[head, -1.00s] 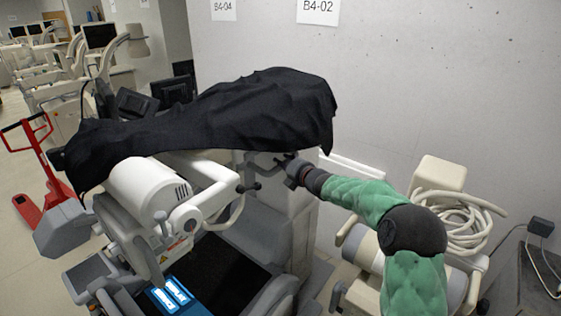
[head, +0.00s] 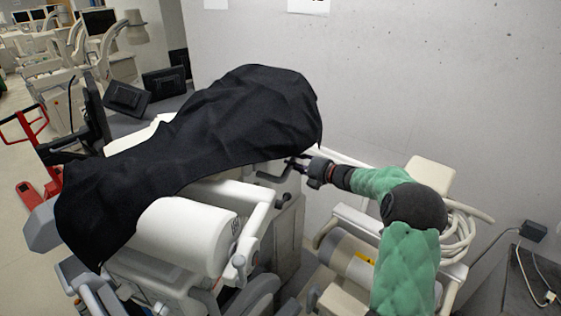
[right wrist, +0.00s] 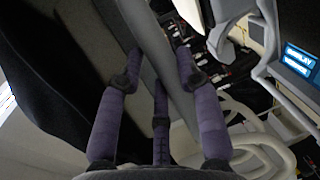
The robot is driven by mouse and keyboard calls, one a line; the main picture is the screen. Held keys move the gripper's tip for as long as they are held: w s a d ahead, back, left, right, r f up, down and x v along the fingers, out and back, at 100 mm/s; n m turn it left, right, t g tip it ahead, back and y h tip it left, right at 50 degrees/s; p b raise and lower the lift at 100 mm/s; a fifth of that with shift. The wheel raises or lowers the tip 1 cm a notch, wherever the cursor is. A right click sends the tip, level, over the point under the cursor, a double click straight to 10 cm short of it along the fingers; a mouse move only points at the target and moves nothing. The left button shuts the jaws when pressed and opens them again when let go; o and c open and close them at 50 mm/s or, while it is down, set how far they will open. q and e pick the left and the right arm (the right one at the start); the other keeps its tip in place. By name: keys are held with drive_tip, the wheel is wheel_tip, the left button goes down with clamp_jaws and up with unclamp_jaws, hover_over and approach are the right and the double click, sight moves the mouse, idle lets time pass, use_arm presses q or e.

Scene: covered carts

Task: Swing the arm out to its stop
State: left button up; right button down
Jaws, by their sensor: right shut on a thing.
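The cart's arm lies under a black cloth (head: 190,140) that runs from lower left to the wall side. A white cylinder (head: 185,235) and a white bar (head: 240,190) show below the cloth. My right gripper (head: 294,164) is at the cloth's right end, just under its edge. In the right wrist view my right gripper (right wrist: 159,55) has its purple fingers shut around a grey bar (right wrist: 147,35), with fingers on both sides of it. Where the bar joins the arm is hidden by the cloth. My left gripper is not in view.
A pale wall (head: 410,80) stands close behind. A second cart with a coiled white hose (head: 468,230) is at the right. Dark screens (head: 127,97) and a red pallet jack (head: 28,195) are at the left. A lit blue panel (right wrist: 299,60) shows in the right wrist view.

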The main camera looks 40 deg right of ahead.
drive_tip(key=shift+s+d+f+n+g+y+p, duration=0.15)
drive_tip(key=shift+s+d+f+n+y+p, duration=0.15)
drive_tip(key=shift+d+y, duration=0.2)
drive_tip(key=shift+s+d+f+n+g+y+p, duration=0.1)
drive_tip(key=shift+d+f+n+g+y+p, duration=0.1)
drive_tip(key=shift+d+f+y, duration=0.25)
drive_tip(key=shift+d+r, duration=0.1)
drive_tip(key=shift+a, duration=0.2)
drive_tip(key=c, duration=0.8)
unclamp_jaws()
drive_tip(key=shift+w+a, duration=0.15)
drive_tip(key=shift+c, duration=0.2)
drive_tip(key=shift+w+r, duration=0.1)
drive_tip(key=shift+r, duration=0.2)
drive_tip(key=v, duration=1.2)
